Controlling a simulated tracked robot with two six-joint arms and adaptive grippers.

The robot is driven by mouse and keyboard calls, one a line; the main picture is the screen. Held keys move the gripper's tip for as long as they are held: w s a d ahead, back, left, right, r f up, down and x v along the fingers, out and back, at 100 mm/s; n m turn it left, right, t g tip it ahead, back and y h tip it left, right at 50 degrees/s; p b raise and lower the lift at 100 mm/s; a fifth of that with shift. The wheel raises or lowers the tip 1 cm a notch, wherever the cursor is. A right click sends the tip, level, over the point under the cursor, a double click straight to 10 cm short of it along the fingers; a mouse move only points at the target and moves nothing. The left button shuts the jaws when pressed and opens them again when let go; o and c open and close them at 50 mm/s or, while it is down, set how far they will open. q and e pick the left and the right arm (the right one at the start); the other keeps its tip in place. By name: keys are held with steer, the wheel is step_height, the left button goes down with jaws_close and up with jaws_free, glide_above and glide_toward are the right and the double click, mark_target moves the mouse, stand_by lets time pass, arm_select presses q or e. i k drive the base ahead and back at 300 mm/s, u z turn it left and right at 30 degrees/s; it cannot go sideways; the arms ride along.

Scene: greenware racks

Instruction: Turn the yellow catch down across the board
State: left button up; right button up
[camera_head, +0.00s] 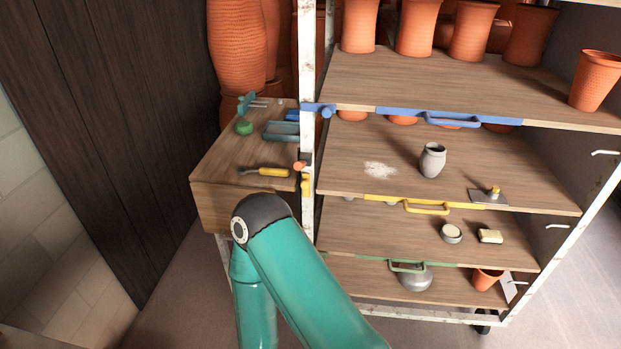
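The yellow catch (306,184) is on the white front post of the rack, at the left end of the board with the yellow front strip. It looks upright along the post, not across the board. A small orange piece shows just above it; I cannot tell if it belongs to the catch. The yellow-edged board (340,180) has a yellow handle (427,208) and carries a grey vase (432,160), white powder and a small plate with a yellow knob. A teal arm of mine with a dark joint stands in front, below and left of the catch. Neither gripper shows.
A blue catch (318,109) lies toward the blue-edged board (440,82) above, which bears orange pots. A wooden side table (225,165) with a yellow-handled tool (263,172) stands left of the post. Lower boards hold small items and pots. Floor is clear at left.

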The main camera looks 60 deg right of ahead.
mark_target(305, 184)
steer(key=z, duration=0.1)
steer(key=k, duration=1.15)
steer(key=z, duration=0.3)
steer(key=i, duration=1)
steer(key=z, duration=0.1)
